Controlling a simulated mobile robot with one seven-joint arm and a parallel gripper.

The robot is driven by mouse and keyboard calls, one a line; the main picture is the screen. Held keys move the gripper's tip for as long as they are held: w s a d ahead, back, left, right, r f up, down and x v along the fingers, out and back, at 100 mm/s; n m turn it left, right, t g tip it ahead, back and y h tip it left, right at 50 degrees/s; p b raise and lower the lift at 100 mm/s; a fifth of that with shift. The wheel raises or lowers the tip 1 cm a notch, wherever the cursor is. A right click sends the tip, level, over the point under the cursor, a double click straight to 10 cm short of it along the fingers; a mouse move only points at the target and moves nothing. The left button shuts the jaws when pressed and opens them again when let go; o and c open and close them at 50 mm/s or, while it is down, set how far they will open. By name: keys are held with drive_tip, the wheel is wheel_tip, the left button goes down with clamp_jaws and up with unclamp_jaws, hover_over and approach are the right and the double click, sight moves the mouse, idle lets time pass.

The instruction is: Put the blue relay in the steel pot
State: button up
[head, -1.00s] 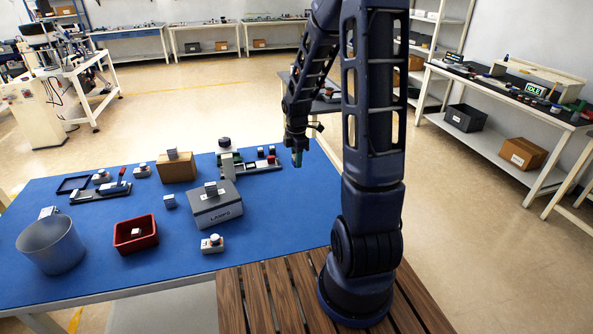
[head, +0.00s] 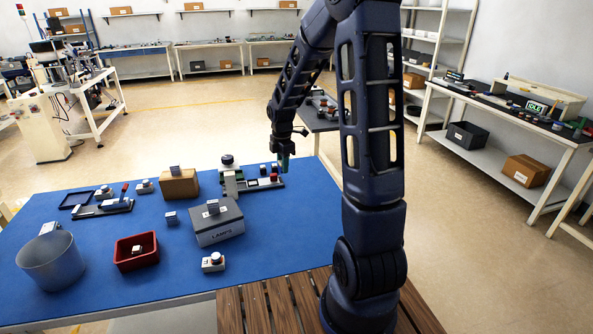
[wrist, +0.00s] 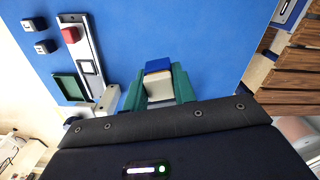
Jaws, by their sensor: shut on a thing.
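The blue relay (wrist: 158,66) shows in the wrist view, with a blue end and a cream body. My gripper (wrist: 158,88) is shut on it, with a green finger on each side. In the head view my gripper (head: 283,161) hangs over the back right part of the blue table, near the grey rail; the relay is too small to make out there. The steel pot (head: 50,265) stands upright at the table's front left, far from my gripper. A small white and dark block shows at its back rim; I cannot tell whether it is inside or behind.
Between my gripper and the pot stand a grey box (head: 217,228) marked LAMPS, a cardboard box (head: 179,186) and a red bin (head: 136,262) with a small block in it. A black tray (head: 102,209) lies at the left. Blue table (head: 290,225) is bare at the front right.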

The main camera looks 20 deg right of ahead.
drive_tip(key=w+a+r+n, duration=0.1)
drive_tip(key=w+a+n, duration=0.35)
drive_tip(key=a, duration=0.95)
drive_tip(key=w+a+r+n, duration=0.15)
drive_tip(key=w+a, duration=0.55)
drive_tip(key=a, duration=0.8)
drive_tip(key=s+a+n, duration=0.3)
drive_tip(key=a+n, duration=0.1)
drive_tip(key=a, duration=1.9)
drive_tip(key=s+a+f+n, duration=0.1)
drive_tip(key=s+a+n, duration=0.2)
drive_tip(key=s+a, duration=1)
drive_tip(key=s+a+f+n, duration=0.15)
drive_tip(key=s+a, duration=0.65)
drive_tip(key=a, duration=0.8)
wheel_tip(320, 180, down, 10)
drive_tip(key=shift+n, duration=0.25)
drive_tip(key=o, duration=1.1)
drive_tip(key=shift+c, duration=0.2)
